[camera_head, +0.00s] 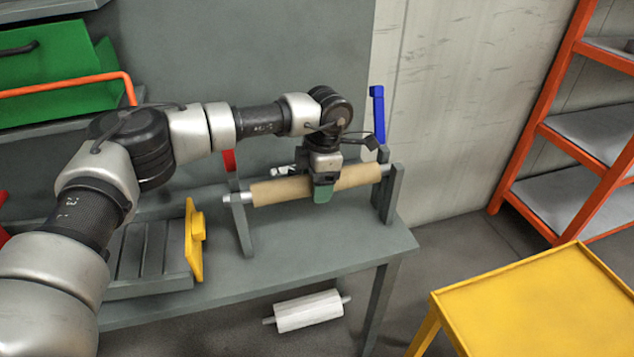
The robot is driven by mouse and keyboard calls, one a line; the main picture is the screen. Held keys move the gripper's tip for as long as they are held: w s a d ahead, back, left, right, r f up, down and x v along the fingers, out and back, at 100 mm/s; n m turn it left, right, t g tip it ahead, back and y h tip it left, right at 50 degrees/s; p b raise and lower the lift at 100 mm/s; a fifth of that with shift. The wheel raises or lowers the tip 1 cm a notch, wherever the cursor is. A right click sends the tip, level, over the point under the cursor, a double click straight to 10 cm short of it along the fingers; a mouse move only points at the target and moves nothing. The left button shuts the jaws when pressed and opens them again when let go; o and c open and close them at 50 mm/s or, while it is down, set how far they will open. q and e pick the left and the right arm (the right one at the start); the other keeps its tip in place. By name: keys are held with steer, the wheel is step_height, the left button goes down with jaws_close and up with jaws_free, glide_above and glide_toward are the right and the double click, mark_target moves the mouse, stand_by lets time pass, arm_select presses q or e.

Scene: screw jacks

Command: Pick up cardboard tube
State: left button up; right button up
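The cardboard tube (278,190) is a tan cylinder lying roughly level on a metal rod (238,198), held between two grey uprights on the grey workbench. My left gripper (322,192) points down over the middle of the tube, with a green fingertip in front of it. The far finger is hidden behind the tube and gripper body, so whether the fingers press on the tube cannot be told. My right gripper is not in view.
The grey upright (393,194) stands at the rod's right end. A blue handle (378,113) rises behind it. A yellow plate (194,241) stands left on the bench. A yellow table (540,300) and orange shelf (565,140) are right.

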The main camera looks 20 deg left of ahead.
arm_select(q)
steer(key=c, duration=1)
steer(key=shift+r, duration=0.1)
